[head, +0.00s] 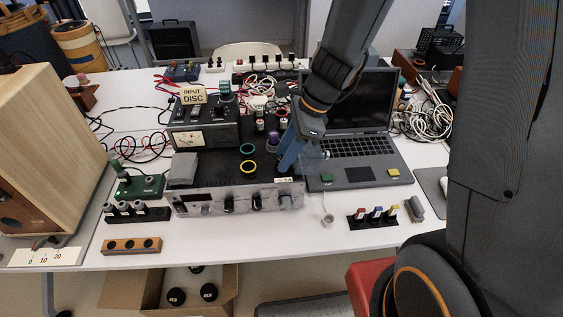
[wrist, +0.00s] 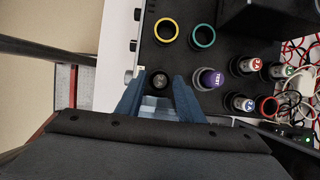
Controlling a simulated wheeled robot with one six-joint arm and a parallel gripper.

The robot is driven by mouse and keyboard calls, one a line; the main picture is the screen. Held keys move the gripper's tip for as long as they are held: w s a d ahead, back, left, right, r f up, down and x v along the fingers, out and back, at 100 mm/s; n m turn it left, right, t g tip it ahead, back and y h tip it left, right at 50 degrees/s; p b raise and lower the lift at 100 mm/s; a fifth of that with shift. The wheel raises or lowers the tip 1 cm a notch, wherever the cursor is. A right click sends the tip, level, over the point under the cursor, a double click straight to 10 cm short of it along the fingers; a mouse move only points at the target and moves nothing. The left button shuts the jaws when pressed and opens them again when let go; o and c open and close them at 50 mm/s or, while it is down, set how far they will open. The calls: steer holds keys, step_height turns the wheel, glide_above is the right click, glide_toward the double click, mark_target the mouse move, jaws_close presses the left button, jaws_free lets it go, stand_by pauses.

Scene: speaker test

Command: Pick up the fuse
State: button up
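I cannot pick out the fuse for certain. A small dark round piece with a greyish top (wrist: 160,81) shows between my fingertips in the wrist view and may be it. My gripper (head: 290,158) points down over the right part of the black-topped amplifier (head: 215,205) in the head view. In the wrist view my gripper (wrist: 160,82) has its blue fingers apart, with a gap on each side of the dark piece. In the head view the fingers hide that spot.
A purple-topped tube (wrist: 208,78) stands close right of my fingers. Yellow (wrist: 166,30) and teal (wrist: 203,36) rings lie beyond. An open laptop (head: 355,150) is right of the amplifier, and a meter box (head: 203,133) is behind left. The front table strip is partly clear.

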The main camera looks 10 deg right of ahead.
jaws_close()
